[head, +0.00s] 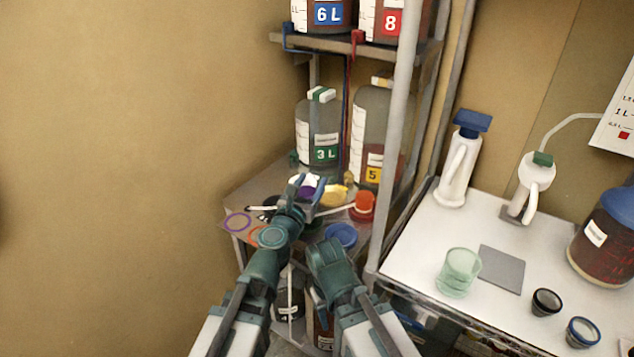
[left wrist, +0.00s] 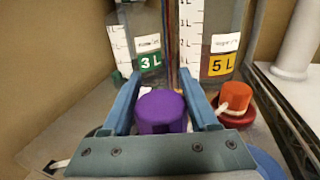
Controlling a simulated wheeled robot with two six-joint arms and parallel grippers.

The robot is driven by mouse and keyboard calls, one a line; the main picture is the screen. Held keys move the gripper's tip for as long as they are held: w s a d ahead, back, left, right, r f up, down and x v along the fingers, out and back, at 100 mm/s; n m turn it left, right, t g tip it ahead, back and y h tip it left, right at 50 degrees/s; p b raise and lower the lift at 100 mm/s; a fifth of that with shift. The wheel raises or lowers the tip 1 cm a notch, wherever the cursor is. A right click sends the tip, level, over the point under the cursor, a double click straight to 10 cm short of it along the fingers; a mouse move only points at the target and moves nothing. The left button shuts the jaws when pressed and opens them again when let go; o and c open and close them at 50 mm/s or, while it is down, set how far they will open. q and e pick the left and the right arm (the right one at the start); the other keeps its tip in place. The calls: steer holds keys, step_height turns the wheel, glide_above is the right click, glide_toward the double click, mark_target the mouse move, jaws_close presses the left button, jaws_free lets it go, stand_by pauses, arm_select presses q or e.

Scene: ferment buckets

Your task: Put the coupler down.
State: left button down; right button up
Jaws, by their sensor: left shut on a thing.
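My left gripper (head: 310,194) reaches over the low corner shelf (head: 243,196) and is shut on a purple round piece, the coupler (left wrist: 161,112). In the left wrist view the coupler sits between the two blue fingers, its flat top showing. In the head view only a little of the purple coupler (head: 306,192) shows between the fingers. I cannot tell whether its underside touches the shelf. My right arm ends at a teal wrist in front of the shelf; its fingertips are hidden.
A purple ring outline (head: 237,222) and an orange one lie on the shelf's left. The 3 L bottle (head: 318,132) and 5 L bottle (head: 375,115) stand behind. A red cap (head: 363,205) and blue lid (head: 341,235) are at right. A metal post (head: 397,130) rises beside them.

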arm_select(q)
steer(key=shift+w, duration=0.45)
steer(key=w, duration=0.5)
steer(key=w+f+b, duration=0.1)
steer(key=w, duration=0.4)
steer(key=w+a, duration=0.1)
steer(key=w, duration=0.4)
steer(key=shift+w+a+f, duration=0.1)
steer(key=shift+f, duration=0.15)
step_height(320, 180, down, 4)
steer(key=b, duration=0.4)
steer(key=shift+r, duration=0.2)
steer(key=shift+f, duration=0.1)
steer(key=shift+c, duration=0.8)
jaws_free()
